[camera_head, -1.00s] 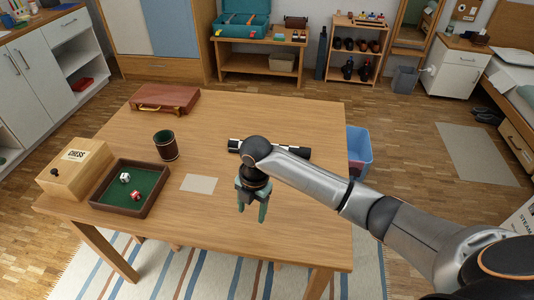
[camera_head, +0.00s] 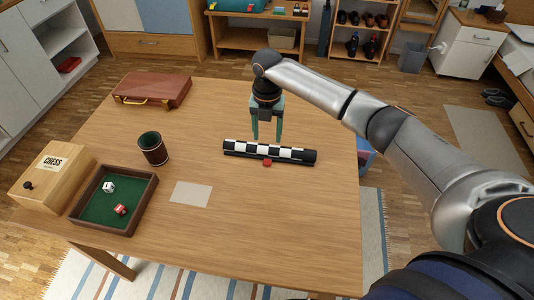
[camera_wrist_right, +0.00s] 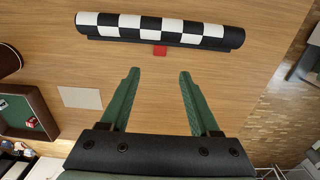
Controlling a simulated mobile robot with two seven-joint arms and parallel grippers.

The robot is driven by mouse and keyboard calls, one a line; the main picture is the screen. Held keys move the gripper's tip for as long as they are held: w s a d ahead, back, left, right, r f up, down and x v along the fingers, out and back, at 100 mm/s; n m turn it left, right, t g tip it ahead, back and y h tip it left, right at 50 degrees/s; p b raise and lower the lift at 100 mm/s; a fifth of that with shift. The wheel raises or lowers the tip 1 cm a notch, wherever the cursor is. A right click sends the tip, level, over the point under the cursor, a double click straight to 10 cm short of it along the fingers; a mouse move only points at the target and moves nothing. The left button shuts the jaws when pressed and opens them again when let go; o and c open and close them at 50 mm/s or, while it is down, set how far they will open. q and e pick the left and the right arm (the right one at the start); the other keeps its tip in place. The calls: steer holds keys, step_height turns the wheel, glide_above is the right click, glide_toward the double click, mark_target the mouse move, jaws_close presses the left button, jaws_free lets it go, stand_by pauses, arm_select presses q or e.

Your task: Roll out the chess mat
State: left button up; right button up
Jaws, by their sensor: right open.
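The chess mat (camera_head: 270,151) is a black-and-white checkered roll lying on the wooden table, right of the middle. A small red tab (camera_head: 267,162) sticks out at its near side. The mat also shows in the right wrist view (camera_wrist_right: 160,29), ahead of the fingertips, with the red tab (camera_wrist_right: 160,51) between it and the fingers. My right gripper (camera_head: 266,138) has green fingers pointing down just behind the roll in the head view. It is open and empty, and the wrist view shows its fingers apart (camera_wrist_right: 158,70). My left gripper is not in view.
The table (camera_head: 285,215) has clear room in front of the roll. A pale card (camera_head: 191,194), a dark cup (camera_head: 153,148), a green-lined dice tray (camera_head: 83,211), a wooden chess box (camera_head: 50,173) and a reddish-brown case (camera_head: 153,90) occupy the left side.

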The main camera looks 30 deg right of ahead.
mark_target(268, 162)
step_height(268, 162, down, 11)
steer(key=shift+r+b, duration=0.1)
steer(key=shift+b, duration=0.25)
jaws_close()
stand_by(0.4)
stand_by(0.9)
